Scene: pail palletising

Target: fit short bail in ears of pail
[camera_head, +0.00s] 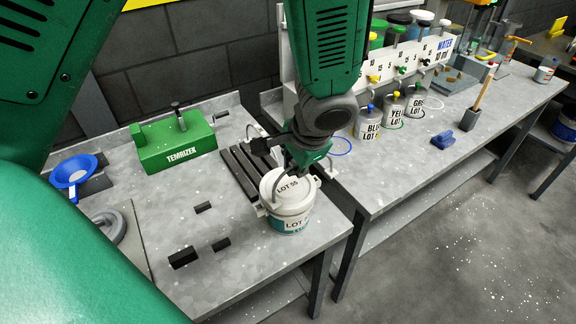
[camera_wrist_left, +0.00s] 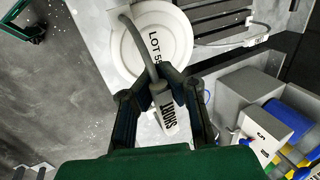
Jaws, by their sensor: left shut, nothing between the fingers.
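The white pail (camera_head: 289,212), its lid labelled LOT 55, stands upright near the front edge of the grey bench. It also shows in the left wrist view (camera_wrist_left: 180,30). A grey bail (camera_wrist_left: 140,42) curves over the lid's edge, with a tag (camera_wrist_left: 168,114) marked SHORT by my fingers. Whether the bail's ends sit in the ears cannot be told. My left gripper (camera_head: 300,168) is just above the back of the pail; it also shows in the wrist view (camera_wrist_left: 166,84). Its fingers are shut beside the bail, holding nothing. My right gripper is out of view.
A dark slatted rack (camera_head: 243,170) is behind the pail. Labelled cans (camera_head: 369,128) line the right bench. The bench's front edge is close to the pail.

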